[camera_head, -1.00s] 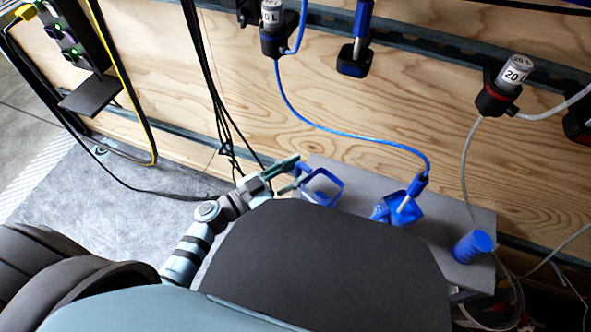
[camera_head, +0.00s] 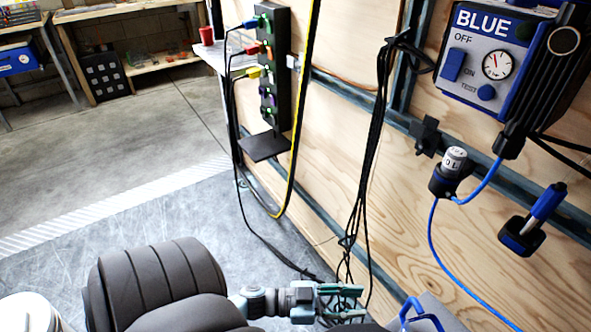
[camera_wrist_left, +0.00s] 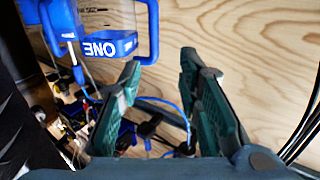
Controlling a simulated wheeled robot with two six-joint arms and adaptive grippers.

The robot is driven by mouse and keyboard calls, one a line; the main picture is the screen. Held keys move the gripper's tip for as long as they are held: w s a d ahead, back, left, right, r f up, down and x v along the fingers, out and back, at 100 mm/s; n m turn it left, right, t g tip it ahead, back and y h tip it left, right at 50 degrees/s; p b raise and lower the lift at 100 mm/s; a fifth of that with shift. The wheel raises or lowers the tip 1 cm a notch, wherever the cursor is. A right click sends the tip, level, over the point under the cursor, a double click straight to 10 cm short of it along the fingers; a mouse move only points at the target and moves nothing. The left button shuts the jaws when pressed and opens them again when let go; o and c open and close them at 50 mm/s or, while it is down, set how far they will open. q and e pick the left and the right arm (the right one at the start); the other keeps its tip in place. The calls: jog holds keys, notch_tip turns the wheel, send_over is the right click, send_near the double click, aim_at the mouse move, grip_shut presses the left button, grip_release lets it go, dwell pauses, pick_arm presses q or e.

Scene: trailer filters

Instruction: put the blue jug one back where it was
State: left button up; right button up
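The blue jug marked ONE (camera_wrist_left: 108,46) is in the upper left of the left wrist view, upside down in that picture. Its blue loop handle (camera_wrist_left: 154,30) is on its right side. My left gripper (camera_head: 358,302) is to the left of that handle. In the left wrist view my left gripper (camera_wrist_left: 160,62) has its two green fingers apart, with nothing between them. The handle is beyond and left of the fingertips, apparently apart from them. My right gripper is not in view.
A plywood wall (camera_head: 480,240) runs along the right. Black cables (camera_head: 365,170) hang close behind my left gripper. A blue hose (camera_head: 440,255) and a blue-handled tool (camera_head: 535,220) are on the wall below the BLUE unit (camera_head: 490,55). The floor (camera_head: 130,130) at left is open.

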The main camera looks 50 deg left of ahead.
pick_arm(q)
jog(key=s+a+f+n+g+y, duration=0.2)
jog(key=a+f+n+y, duration=0.3)
jog(key=f, duration=0.5)
jog(key=s+a+f+n+g+y, duration=0.2)
jog(key=a+f+y, duration=0.3)
jog(key=f, duration=0.5)
jog(key=s+d+f+g, duration=0.2)
jog(key=s+f+g, duration=0.1)
jog(key=s+f, duration=0.2)
jog(key=s+d+f+g+y, duration=0.1)
jog(key=s+d+f+g, duration=0.2)
jog(key=s, duration=0.5)
jog(key=shift+s+f+n+g, duration=0.2)
jog(key=shift+f+n+g, duration=0.2)
jog(key=shift+f, duration=0.45)
